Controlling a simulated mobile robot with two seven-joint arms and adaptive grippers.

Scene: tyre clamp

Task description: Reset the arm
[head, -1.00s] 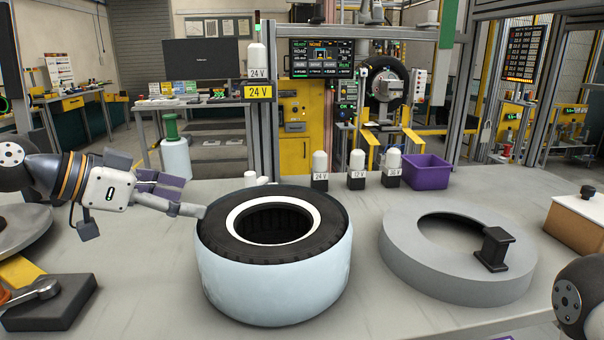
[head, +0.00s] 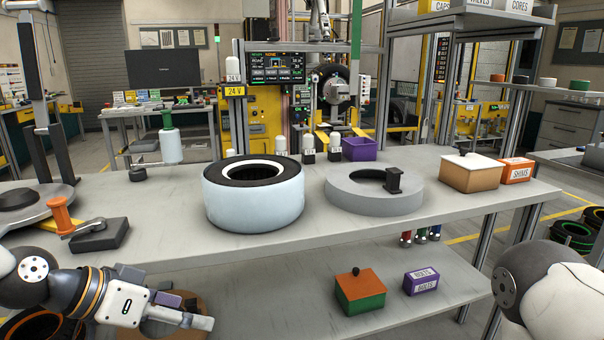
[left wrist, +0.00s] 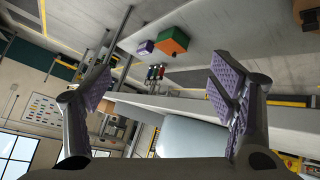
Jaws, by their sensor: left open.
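My left gripper (head: 188,311) is low at the lower left of the head view, in front of the table's front edge. It is open, with nothing between its purple-padded fingers, which also show in the left wrist view (left wrist: 158,92). The white-sided black tyre (head: 254,193) lies flat on the table, apart from the gripper; part of it shows in the left wrist view (left wrist: 190,135). The grey ring (head: 374,200) with a black block on it lies right of the tyre. My right arm shows only in part at the lower right; its gripper is out of view.
The grey table (head: 300,250) has an orange-handled tool (head: 62,216) at left and a tan box (head: 472,174) at right. A lower shelf (head: 310,290) holds a green-orange box (head: 360,291) and a purple box (head: 421,281). Floor space shows at far right.

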